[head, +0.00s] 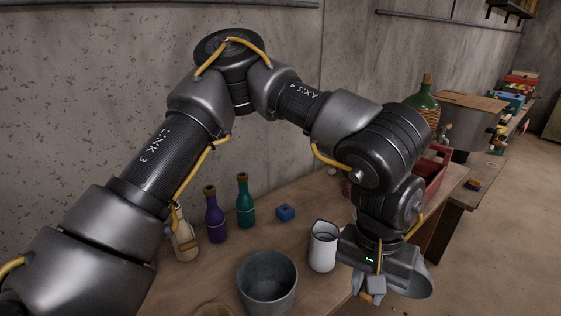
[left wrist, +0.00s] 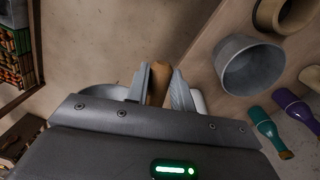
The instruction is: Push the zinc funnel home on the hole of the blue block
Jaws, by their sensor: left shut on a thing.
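My left gripper (head: 367,289) hangs low at the table's right front edge. In the left wrist view its fingers (left wrist: 159,86) are closed on a brown wooden grip. The zinc funnel (head: 417,282), a grey flared metal piece, shows beside the gripper; its rim also shows in the left wrist view (left wrist: 92,91), partly hidden by the gripper body. The spout is hidden. The small blue block (head: 285,212) sits on the table near the wall, to the left of and beyond the gripper, well apart from the funnel. Its hole is too small to make out. My right gripper is not in view.
A white pitcher (head: 323,252) stands just left of the gripper, and a grey pot (head: 267,283) is at the front. Purple (head: 215,217), teal (head: 244,205) and cream (head: 185,242) bottles stand left of the block. A red crate (head: 435,172) is behind my arm.

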